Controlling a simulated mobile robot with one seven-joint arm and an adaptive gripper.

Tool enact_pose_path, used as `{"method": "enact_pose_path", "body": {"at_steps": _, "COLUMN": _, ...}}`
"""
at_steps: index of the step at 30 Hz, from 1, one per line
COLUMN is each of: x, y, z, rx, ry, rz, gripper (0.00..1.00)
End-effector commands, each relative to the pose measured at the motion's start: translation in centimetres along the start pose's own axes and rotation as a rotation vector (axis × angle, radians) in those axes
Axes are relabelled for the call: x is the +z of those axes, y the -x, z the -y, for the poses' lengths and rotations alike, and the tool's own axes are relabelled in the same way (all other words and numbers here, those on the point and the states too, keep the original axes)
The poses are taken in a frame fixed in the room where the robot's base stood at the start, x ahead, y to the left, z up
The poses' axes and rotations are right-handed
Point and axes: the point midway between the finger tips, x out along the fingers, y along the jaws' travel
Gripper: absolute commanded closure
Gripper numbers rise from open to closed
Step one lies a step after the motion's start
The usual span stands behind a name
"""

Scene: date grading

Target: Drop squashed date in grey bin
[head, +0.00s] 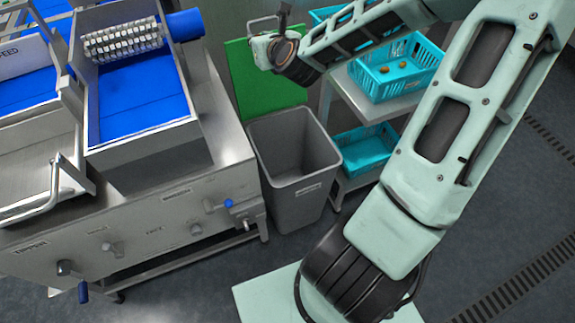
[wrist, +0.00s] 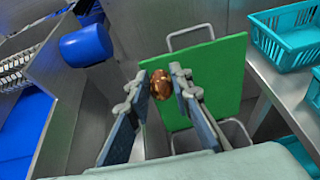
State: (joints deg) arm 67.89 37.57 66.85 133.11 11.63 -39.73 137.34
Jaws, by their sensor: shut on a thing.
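A glossy brown date (wrist: 161,85) is pinched between the fingertips of my gripper (wrist: 162,86) in the wrist view. My gripper is shut on it and holds it in the air, in front of the green board. In the head view the date cannot be made out. The grey bin (head: 300,165) stands upright on the floor beside the steel machine, open at the top, and its visible inside looks empty. Part of its rim shows in the wrist view (wrist: 237,132), below the green board and partly hidden by my gripper.
The green board (head: 255,88) stands behind the bin. A steel machine (head: 150,185) with a blue belt (head: 140,95) is at left. At right, a rack holds a turquoise crate (head: 365,88) with a few dates, and another crate (head: 360,150) below.

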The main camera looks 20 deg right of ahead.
Motion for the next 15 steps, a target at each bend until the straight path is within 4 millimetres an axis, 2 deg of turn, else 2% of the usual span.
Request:
{"method": "enact_pose_path", "body": {"at_steps": 1, "x": -3.4, "y": -1.4, "z": 1.2, "rx": -0.003, "ry": -0.005, "rz": -0.001, "gripper": 0.92}}
{"method": "enact_pose_path", "body": {"at_steps": 8, "x": -12.5, "y": -4.6, "z": 5.3, "rx": 0.000, "ry": -0.001, "rz": 0.000, "gripper": 0.92}}
{"method": "enact_pose_path", "body": {"at_steps": 15, "x": -22.7, "y": -7.3, "z": 8.6, "rx": 0.015, "ry": 0.008, "rz": -0.008, "gripper": 0.92}}
